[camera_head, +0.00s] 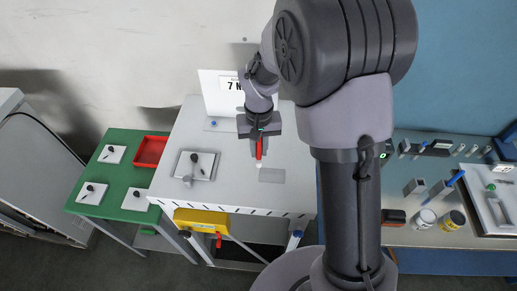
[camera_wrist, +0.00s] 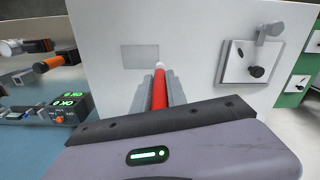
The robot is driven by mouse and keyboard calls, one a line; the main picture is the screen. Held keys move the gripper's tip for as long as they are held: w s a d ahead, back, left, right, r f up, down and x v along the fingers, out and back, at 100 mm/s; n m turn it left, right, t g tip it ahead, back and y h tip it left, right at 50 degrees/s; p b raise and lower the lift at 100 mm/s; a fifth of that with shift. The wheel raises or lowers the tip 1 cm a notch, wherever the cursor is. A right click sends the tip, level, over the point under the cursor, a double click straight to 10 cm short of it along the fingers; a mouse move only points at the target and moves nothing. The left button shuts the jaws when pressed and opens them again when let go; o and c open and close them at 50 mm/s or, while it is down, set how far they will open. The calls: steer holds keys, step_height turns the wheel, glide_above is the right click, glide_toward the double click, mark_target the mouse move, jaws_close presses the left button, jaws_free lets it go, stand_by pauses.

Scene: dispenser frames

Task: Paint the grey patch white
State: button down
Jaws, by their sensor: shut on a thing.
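My gripper (camera_head: 258,137) is shut on a red pen-like tool (camera_head: 259,150) with a white tip, pointing down at the white tabletop (camera_head: 230,180). In the wrist view the red tool (camera_wrist: 159,92) stands between my two fingers (camera_wrist: 160,84), its white tip out front. The grey patch (camera_head: 271,175) is a plain rectangle on the tabletop, all grey, with no white on it that I can see. The tip is at the patch's near corner in the wrist view (camera_wrist: 139,56); I cannot tell whether it touches the surface.
A grey plate with a black knob (camera_head: 196,165) lies left of the patch. A white sign panel (camera_head: 217,92) stands behind. A green table (camera_head: 115,170) with a red tray (camera_head: 150,151) is at left. A tool bench (camera_head: 400,230) is at right. A yellow box (camera_head: 200,220) hangs in front.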

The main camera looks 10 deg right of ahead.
mark_target(257, 158)
steer(key=r, duration=0.1)
steer(key=p, duration=0.1)
steer(key=r, duration=0.1)
steer(key=shift+w+a+r+p, duration=0.1)
steer(key=shift+a+r+p, duration=0.15)
steer(key=shift+r+p, duration=0.1)
steer(key=shift+d+r+p, duration=0.15)
steer(key=shift+r+p, duration=0.3)
steer(key=shift+r, duration=0.35)
